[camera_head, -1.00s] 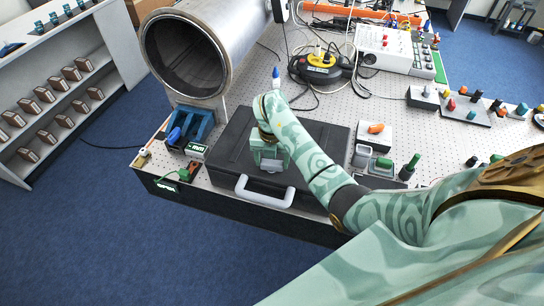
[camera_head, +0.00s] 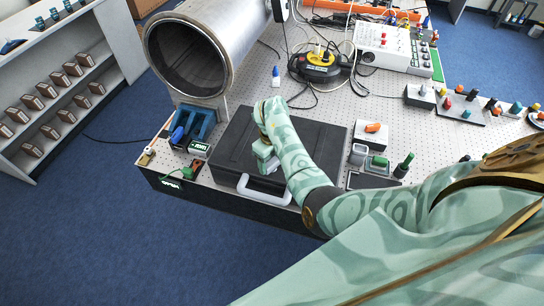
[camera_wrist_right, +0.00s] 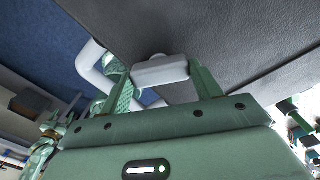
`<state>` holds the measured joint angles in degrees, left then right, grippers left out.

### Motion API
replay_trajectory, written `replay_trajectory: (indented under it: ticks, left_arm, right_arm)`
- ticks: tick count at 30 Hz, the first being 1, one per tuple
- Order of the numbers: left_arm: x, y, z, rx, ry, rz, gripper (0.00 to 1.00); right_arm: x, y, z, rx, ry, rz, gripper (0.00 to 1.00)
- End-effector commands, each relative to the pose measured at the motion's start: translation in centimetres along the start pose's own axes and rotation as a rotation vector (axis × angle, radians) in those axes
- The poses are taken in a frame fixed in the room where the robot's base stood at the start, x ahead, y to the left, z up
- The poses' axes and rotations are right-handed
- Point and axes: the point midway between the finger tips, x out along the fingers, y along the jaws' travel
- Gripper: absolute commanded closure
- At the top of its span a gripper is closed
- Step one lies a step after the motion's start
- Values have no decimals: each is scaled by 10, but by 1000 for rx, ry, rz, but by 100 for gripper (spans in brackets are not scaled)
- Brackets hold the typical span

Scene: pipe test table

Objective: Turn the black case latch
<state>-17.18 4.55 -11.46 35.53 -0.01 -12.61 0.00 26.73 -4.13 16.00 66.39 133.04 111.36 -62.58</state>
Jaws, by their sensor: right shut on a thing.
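The black case (camera_head: 325,141) lies closed and flat on the perforated table, with its light grey handle (camera_head: 263,193) at the front edge. My right gripper (camera_head: 267,166) is low over the case's front part, just behind the handle. In the right wrist view, the pale grey latch (camera_wrist_right: 160,72) sits between the two green fingers of my right gripper (camera_wrist_right: 160,66), which is shut on it. The handle also shows in the wrist view (camera_wrist_right: 92,68), beside the left finger. In the head view the gripper mostly hides the latch.
A large metal pipe (camera_head: 228,40) stands behind the case on the left, with a blue clamp (camera_head: 190,124) below it. Small fixtures with orange (camera_head: 373,127) and green (camera_head: 379,161) parts stand right of the case. A yellow-black cable reel (camera_head: 320,65) is behind.

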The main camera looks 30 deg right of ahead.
Motion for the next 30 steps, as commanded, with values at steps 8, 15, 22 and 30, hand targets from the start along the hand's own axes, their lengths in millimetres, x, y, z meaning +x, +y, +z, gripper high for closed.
replay_trajectory:
  ticks: [8,15,22,30]
  left_arm:
    - [-12,-1,-2,0,0,0,33]
    - [-18,-1,-2,0,0,0,33]
    - [-21,-1,-3,0,1,0,33]
    - [-22,-1,-3,0,1,0,33]
  right_arm:
    - [-3,0,2,-237,-4,-1,59]
    - [-3,0,2,-386,-5,-2,59]
    - [-2,0,2,-464,-4,-2,59]
    - [-2,0,2,-490,-5,-3,59]
